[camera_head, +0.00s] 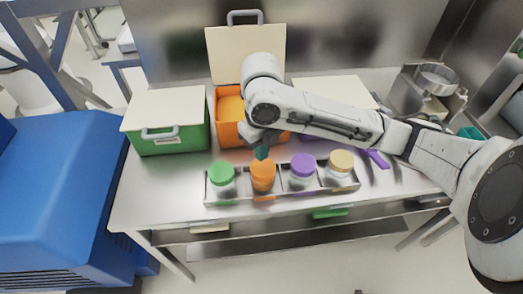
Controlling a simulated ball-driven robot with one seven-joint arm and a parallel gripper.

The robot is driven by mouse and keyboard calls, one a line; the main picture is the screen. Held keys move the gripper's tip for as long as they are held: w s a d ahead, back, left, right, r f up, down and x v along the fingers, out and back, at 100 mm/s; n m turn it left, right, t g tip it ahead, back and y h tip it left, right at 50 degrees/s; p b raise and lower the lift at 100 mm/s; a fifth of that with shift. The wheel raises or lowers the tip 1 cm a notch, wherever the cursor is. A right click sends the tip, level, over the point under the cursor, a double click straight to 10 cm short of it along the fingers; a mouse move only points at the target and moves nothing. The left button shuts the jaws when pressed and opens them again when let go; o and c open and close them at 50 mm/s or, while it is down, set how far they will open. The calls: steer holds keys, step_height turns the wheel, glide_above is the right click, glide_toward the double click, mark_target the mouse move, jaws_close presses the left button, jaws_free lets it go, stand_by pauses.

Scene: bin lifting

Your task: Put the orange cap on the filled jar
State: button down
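A jar (263,184) with an orange body stands second from the left in the metal rack. The orange cap (262,168) appears to sit on top of it; I cannot tell whether it is fully seated. My gripper (262,153) points down just above the cap, its dark teal fingertips at or very near the cap's top. Whether they touch it, or how far apart they are, is too small to tell. The open orange bin (225,133) stands behind, holding orange contents, partly hidden by my arm.
The rack (213,195) also holds jars with green (221,172), purple (302,164) and tan (341,160) caps. A lidded green bin (168,141) stands left. Metal pans (437,77) are back right. A purple scoop-like tool (378,159) lies right of the rack.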

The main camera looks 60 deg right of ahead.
step_height(320, 180, up, 4)
steer(key=shift+f+p, duration=0.1)
steer(key=shift+p, duration=1.1)
